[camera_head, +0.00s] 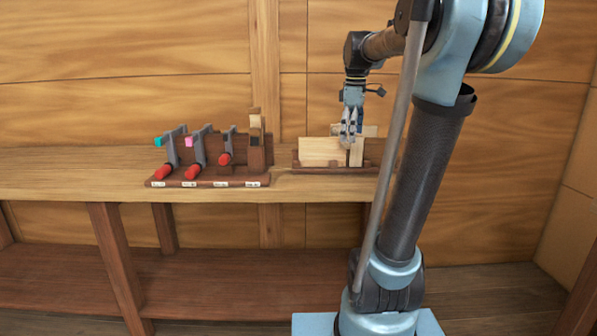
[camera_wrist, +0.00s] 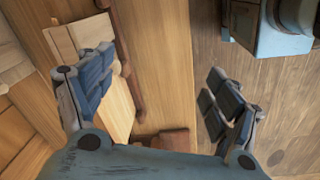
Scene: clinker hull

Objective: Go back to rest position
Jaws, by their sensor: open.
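My gripper (camera_head: 350,128) points down over the right part of the wooden bench, just above a small assembly of pale boards (camera_head: 321,152) in a dark wooden holder (camera_head: 310,169). In the wrist view my gripper (camera_wrist: 160,105) has its two fingers spread wide apart with nothing between them. The left finger overlaps the pale boards (camera_wrist: 72,38) in that view; I cannot tell whether it touches them. The right finger shows over the floor beyond the bench edge.
A dark rack (camera_head: 210,182) with several red-handled clamps stands on the bench (camera_head: 100,165) left of the boards. Wooden planked walls rise behind. A lower shelf (camera_head: 220,285) runs under the bench. The air above the rack is clear.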

